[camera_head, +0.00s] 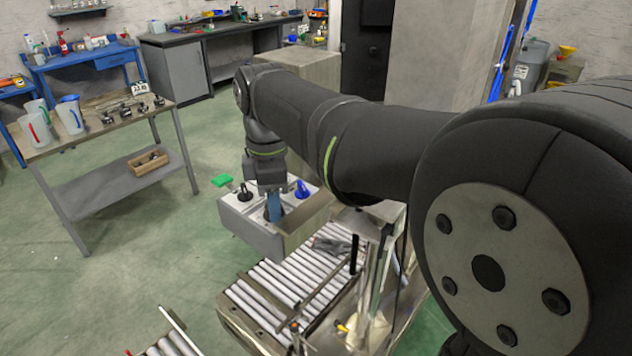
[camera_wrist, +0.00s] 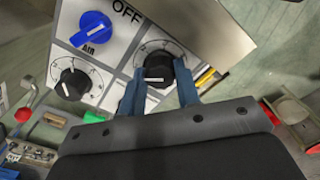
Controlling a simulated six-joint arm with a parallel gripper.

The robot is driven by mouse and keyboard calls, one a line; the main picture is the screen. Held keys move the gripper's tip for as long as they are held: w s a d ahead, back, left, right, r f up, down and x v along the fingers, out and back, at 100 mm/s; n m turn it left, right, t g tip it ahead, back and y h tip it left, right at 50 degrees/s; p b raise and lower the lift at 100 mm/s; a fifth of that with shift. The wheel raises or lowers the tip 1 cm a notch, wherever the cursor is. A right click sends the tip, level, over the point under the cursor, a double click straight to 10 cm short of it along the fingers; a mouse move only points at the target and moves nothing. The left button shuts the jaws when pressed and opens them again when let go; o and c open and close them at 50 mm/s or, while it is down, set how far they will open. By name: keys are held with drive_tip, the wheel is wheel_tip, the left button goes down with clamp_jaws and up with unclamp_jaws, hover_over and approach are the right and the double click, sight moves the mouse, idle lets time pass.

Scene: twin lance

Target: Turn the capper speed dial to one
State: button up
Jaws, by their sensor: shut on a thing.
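A control panel (camera_wrist: 112,62) fills the upper part of the wrist view; it also shows in the head view on a grey box (camera_head: 250,230). My gripper (camera_wrist: 159,72) has its blue fingers on either side of a black dial (camera_wrist: 157,62) and is shut on it. This dial has a white mark on its near side and a printed scale around it. A second black dial (camera_wrist: 72,82) with a scale sits to its left, free. No legible label shows which is the capper speed dial. In the head view my gripper (camera_head: 274,207) points down at the panel, hiding the held dial.
A blue AIR knob (camera_wrist: 92,29) beside the word OFF sits up-left of the held dial. A green part (camera_head: 222,181) stands at the box's left. A roller conveyor (camera_head: 285,290) runs in front of it. A side table (camera_head: 95,120) with pitchers stands farther left.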

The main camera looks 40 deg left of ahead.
drive_tip(key=shift+r, duration=0.1)
drive_tip(key=o, duration=1)
wheel_tip(320, 180, up, 17)
drive_tip(key=shift+r, duration=0.2)
drive_tip(key=shift+f, duration=0.15)
wheel_tip(320, 180, down, 17)
drive_tip(key=shift+f, duration=0.15)
idle(0.7)
